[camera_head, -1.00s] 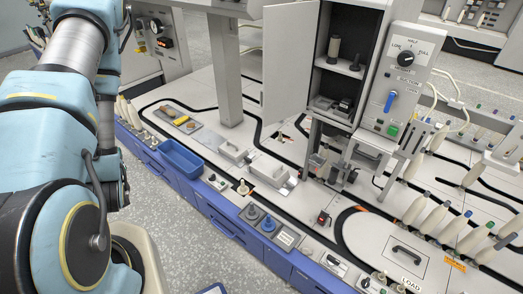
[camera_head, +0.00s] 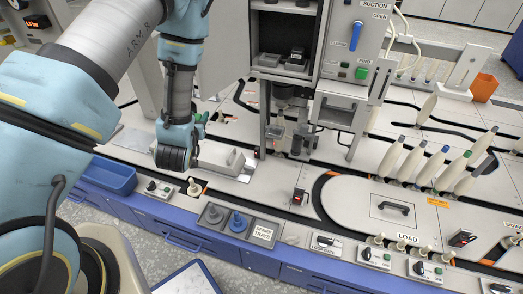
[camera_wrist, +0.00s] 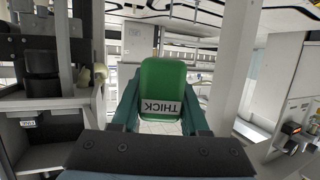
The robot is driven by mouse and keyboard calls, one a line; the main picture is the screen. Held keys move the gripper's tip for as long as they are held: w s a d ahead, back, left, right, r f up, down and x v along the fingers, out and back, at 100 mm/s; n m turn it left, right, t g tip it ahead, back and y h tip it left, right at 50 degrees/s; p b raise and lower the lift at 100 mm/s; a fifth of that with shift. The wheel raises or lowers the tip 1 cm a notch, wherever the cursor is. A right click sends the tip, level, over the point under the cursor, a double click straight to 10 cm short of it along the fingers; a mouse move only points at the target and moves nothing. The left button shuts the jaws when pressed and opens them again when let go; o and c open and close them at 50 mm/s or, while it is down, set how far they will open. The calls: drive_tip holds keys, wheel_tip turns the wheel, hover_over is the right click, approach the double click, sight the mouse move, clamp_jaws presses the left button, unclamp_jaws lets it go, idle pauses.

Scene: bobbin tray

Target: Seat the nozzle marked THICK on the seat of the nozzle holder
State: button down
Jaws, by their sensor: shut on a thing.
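The green nozzle (camera_wrist: 163,76) is in my gripper (camera_wrist: 162,98) in the wrist view. Its white label reads THICK and appears upside down there. The teal fingers are shut on it from both sides. In the head view my gripper (camera_head: 201,120) is small and partly hidden by my wrist, left of the open cabinet and above the bench; the nozzle is hard to make out there. I cannot surely pick out the nozzle holder or its seat. Grey fittings (camera_head: 290,138) hang below the cabinet, apart from my gripper to its right.
The open cabinet (camera_head: 330,45) holds dark blocks (camera_head: 296,62) on its floor; its door (camera_head: 222,50) stands open beside my arm. Cream bobbins (camera_head: 415,160) stand at the right.

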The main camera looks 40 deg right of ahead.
drive_tip(key=s+d+f+m+g+h+b, duration=0.2)
drive_tip(key=s+d+f+b, duration=0.1)
drive_tip(key=s+d, duration=0.4)
drive_tip(key=s+d+f+m+g+h+b, duration=0.1)
drive_tip(key=s+d+f+m+g+b, duration=0.2)
drive_tip(key=s+d, duration=0.45)
drive_tip(key=n+t+b, duration=0.1)
hover_over(280, 118)
drive_tip(key=s+a, duration=0.1)
drive_tip(key=a, duration=0.1)
drive_tip(key=shift+s+a+f+b, duration=0.1)
drive_tip(key=shift+f+b, duration=0.15)
drive_tip(key=shift+f, duration=0.25)
drive_tip(key=shift+s+a+f+b, duration=0.1)
drive_tip(key=shift+f+b, duration=0.15)
drive_tip(key=shift+f, duration=0.2)
drive_tip(key=shift+d+f+b, duration=0.1)
drive_tip(key=shift+f+b, duration=0.5)
drive_tip(key=shift+f, duration=0.3)
drive_tip(key=shift+f, duration=0.15)
drive_tip(key=shift+f+b, duration=0.8)
